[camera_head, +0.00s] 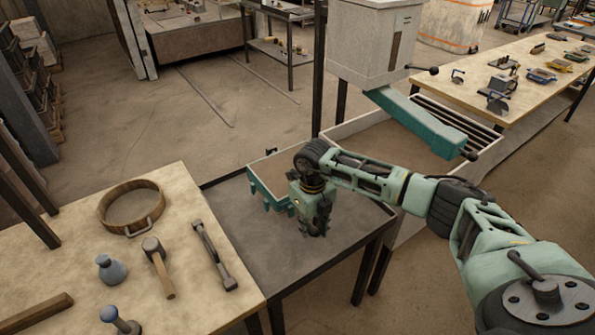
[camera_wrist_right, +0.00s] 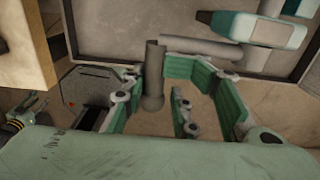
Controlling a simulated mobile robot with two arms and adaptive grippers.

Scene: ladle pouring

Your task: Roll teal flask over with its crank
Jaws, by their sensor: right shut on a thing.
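The teal flask (camera_head: 262,187) is an open frame with a brownish inside and tooth-like lower edges, over the dark tray table. My right gripper (camera_head: 316,222) points down at its right side and hides part of it. In the wrist view my right gripper (camera_wrist_right: 180,105) has green-padded fingers closed around a grey cylinder, which I take as the crank grip (camera_wrist_right: 154,75). A grey bar (camera_wrist_right: 200,50) crosses behind. In the head view the crank is hidden by the gripper. A teal body with a tan panel (camera_wrist_right: 255,32) also shows; I cannot tell which part it is. My left gripper is out of view.
A wooden bench (camera_head: 70,270) at left carries a round wooden ring (camera_head: 131,207), a mallet (camera_head: 157,264) and a blue-grey bottle (camera_head: 111,269). Behind right, a white box machine (camera_head: 372,45) has a teal arm (camera_head: 420,122) above a low bin. The tray's front part (camera_head: 285,265) is clear.

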